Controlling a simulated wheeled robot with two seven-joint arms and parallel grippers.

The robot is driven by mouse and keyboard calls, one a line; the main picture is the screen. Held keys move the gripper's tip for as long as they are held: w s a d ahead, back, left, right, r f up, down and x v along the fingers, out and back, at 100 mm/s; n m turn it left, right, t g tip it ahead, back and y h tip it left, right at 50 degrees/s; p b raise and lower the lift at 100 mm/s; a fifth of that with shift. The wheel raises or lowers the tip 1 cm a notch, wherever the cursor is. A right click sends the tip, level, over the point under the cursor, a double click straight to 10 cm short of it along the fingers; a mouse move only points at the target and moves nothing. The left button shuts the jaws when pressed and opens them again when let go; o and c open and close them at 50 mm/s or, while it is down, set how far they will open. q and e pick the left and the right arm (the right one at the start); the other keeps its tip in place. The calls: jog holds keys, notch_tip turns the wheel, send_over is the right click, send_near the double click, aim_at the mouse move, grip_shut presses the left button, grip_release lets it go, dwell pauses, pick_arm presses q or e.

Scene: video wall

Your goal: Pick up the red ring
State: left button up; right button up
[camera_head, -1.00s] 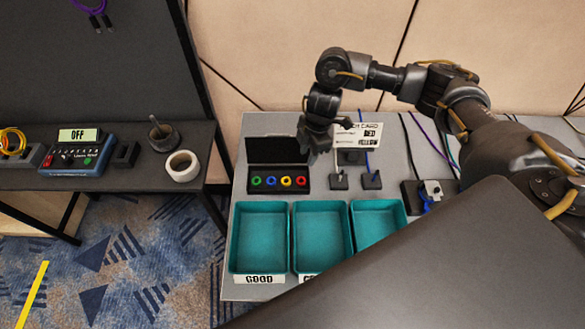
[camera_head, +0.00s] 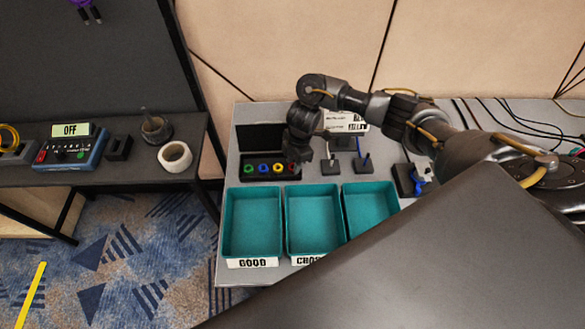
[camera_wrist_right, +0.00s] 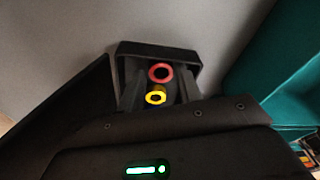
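The red ring (camera_head: 292,168) is the rightmost ring in a small black case (camera_head: 246,176) on the grey table. In the right wrist view the red ring (camera_wrist_right: 161,73) lies between the two dark fingers of my right gripper (camera_wrist_right: 160,82), which are apart, with the yellow ring (camera_wrist_right: 155,97) just below it. In the head view my right gripper (camera_head: 303,157) hangs over the right end of the case and partly hides it. Whether a finger touches the red ring cannot be seen. My left gripper is not in view.
Green, blue and yellow rings (camera_head: 277,169) share the case, whose lid (camera_head: 258,137) stands open behind. Teal trays (camera_head: 251,222) stand in front. Black connectors with cables (camera_head: 363,163) and a printed card (camera_head: 345,122) are to the right.

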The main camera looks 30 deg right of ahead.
jog(key=shift+f, duration=0.3)
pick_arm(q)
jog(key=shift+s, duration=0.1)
pick_arm(e)
jog(key=shift+s+r, duration=0.1)
jog(key=c, duration=0.6)
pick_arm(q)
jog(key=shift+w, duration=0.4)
